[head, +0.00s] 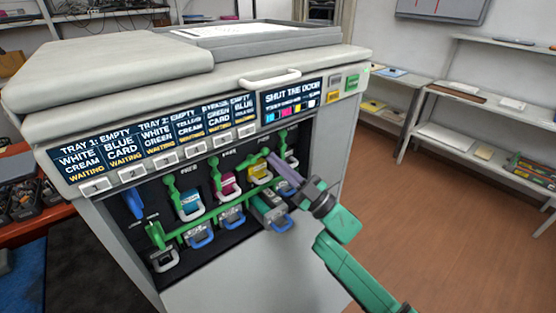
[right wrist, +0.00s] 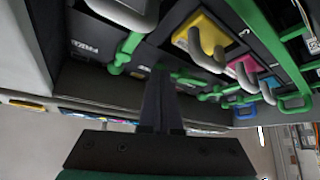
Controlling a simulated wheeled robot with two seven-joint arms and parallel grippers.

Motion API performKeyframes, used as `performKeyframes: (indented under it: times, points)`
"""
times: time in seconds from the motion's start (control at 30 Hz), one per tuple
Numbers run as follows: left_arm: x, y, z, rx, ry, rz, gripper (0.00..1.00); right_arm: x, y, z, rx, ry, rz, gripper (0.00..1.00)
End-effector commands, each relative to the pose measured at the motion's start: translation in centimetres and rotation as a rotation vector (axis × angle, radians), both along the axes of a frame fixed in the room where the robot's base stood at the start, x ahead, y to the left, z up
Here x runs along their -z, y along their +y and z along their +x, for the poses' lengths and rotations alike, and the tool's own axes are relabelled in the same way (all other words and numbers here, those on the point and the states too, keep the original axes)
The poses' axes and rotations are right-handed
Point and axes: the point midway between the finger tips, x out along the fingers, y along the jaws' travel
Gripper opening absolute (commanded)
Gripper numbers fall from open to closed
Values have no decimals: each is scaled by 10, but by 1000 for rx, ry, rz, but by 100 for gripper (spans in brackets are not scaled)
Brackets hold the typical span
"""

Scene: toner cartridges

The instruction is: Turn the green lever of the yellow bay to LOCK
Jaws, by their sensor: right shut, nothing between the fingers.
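The yellow cartridge (head: 258,171) sits in its bay in the open front of the printer, with a pale handle. It also shows in the right wrist view (right wrist: 207,36), which is turned upside down. A green lever (head: 252,159) lies over the yellow bay; my right gripper partly covers that area, and I cannot read its setting. My right gripper (head: 275,159) is shut and empty, its tips just in front of the yellow bay's upper right. In the right wrist view its dark fingers (right wrist: 160,75) point at the panel; contact cannot be told. My left gripper is not in view.
Magenta (head: 229,185) and cyan (head: 190,205) cartridges sit to the left, each with a green lever. Another green lever (head: 291,146) stands right of my gripper. Blue-handled units line the lower row. The printer screen (head: 291,99) reads "SHUT THE DOOR". Floor at right is clear.

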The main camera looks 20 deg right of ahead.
Motion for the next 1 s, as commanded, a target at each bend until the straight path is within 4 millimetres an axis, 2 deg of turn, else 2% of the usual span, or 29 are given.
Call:
performKeyframes:
  times: [1.0]
  points:
    - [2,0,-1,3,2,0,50,-5,-2,0,-1,-44,-110,0]
